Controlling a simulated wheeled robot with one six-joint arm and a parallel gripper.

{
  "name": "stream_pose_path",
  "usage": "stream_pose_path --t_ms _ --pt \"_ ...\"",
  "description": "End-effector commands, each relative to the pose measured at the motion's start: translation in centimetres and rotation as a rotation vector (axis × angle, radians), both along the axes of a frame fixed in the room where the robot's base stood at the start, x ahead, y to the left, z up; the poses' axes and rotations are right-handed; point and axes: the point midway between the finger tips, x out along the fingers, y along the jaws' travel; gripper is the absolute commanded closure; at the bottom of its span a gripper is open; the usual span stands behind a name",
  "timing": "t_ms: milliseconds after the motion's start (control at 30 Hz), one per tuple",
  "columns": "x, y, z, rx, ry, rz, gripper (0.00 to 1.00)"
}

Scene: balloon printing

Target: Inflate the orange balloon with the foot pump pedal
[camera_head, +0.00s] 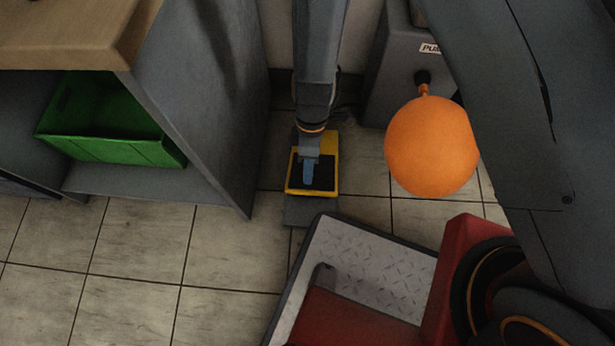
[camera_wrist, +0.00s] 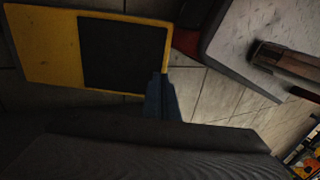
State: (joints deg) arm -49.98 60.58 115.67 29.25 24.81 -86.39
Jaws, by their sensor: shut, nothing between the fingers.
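The orange balloon (camera_head: 432,146) is round and swollen. Its neck is on the dark nozzle of the grey pump box (camera_head: 385,85), which carries a partly hidden label. The foot pump pedal (camera_head: 331,178) lies on the floor left of the balloon, yellow with a black pad. It also shows in the wrist view (camera_wrist: 45,45). My gripper (camera_head: 309,180) points down over the black pad, its bluish fingers together and empty. In the wrist view the fingertips (camera_wrist: 161,90) are at the pad's edge. I cannot tell whether they touch the pedal.
A grey shelf unit (camera_head: 205,100) with a green bin (camera_head: 120,150) stands close on the left. My own base, with its metal plate and red parts, fills the lower right. The tiled floor (camera_head: 140,260) at lower left is clear.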

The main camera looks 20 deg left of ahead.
Motion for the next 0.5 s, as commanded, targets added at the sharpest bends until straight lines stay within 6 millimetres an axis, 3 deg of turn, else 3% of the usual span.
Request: stream_pose_path --t_ms 200,500 --pt "0.0 0.0 2.0 0.000 0.001 0.001 1.00" --pt "0.0 0.1 2.1 0.000 0.001 0.002 1.00"
